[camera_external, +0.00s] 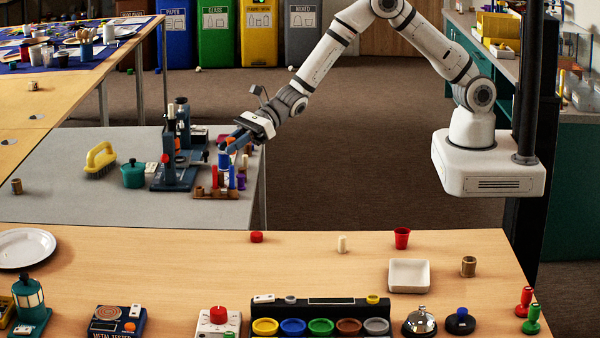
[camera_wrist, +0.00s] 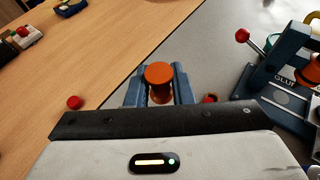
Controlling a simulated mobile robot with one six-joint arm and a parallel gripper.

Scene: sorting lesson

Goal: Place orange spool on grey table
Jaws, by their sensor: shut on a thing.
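The orange spool (camera_wrist: 159,76) is between the two blue fingers of my gripper (camera_wrist: 157,92) in the wrist view, its round orange top facing the camera. In the outside view my gripper (camera_external: 229,146) is over the right part of the grey table (camera_external: 80,165), beside a rack of coloured pieces. I cannot make out the spool clearly there. The grey table (camera_wrist: 200,65) also shows behind the spool in the wrist view. The gap below the spool is hidden by my gripper.
A blue press (camera_external: 176,155), a teal pot (camera_external: 133,174) and a yellow brush (camera_external: 101,158) stand on the grey table. The rack (camera_external: 215,192) is close below my gripper. The table's left front is mostly clear. A red cap (camera_external: 256,237) lies on the wooden table.

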